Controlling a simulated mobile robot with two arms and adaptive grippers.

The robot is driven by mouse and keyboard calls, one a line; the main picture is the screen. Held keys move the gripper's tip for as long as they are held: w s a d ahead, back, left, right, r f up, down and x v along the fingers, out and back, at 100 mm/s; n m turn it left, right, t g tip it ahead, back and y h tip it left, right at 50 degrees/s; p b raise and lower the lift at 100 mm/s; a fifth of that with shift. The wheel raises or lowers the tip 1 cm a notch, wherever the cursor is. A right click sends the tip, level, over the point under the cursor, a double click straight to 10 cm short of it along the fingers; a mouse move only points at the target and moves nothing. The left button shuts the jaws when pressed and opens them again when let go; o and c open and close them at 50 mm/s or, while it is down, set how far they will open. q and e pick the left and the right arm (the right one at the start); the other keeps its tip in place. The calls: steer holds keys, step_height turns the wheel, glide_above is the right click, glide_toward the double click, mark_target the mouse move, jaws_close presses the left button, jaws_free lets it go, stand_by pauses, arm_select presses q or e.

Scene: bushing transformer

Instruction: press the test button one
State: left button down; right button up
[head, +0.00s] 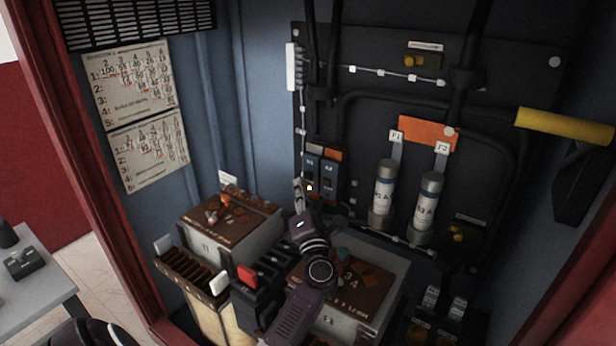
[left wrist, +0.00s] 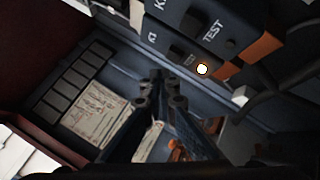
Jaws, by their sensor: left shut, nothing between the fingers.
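Two dark blue relay modules stand side by side on the back panel, with orange blocks at their top. The left module, K1 (head: 311,168), has a small glowing white spot near its lower end. The right module, K2 (head: 328,178), is beside it. In the left wrist view, K1 (left wrist: 165,44) has a small dark button, a TEST label and the glowing spot (left wrist: 202,69); K2 (left wrist: 195,20) has a larger-looking TEST label. My left gripper (head: 299,190) is shut and empty just left of K1's lower end. Its fingertips (left wrist: 160,84) look close to K1; contact cannot be told.
Two grey cylindrical fuses (head: 382,195) stand right of the modules. A yellow handle (head: 565,125) juts from the right. Transformer blocks (head: 230,225) and a red-tipped switch (head: 247,274) lie below. Paper charts (head: 130,85) hang on the left wall.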

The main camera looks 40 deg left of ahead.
arm_select(q)
steer(key=s, duration=0.2)
steer(key=s+p, duration=0.1)
steer(key=s, duration=0.1)
steer(key=shift+s+d+r, duration=0.1)
steer(key=shift+s+d, duration=0.05)
steer(key=shift+d, duration=0.05)
stand_by(0.8)
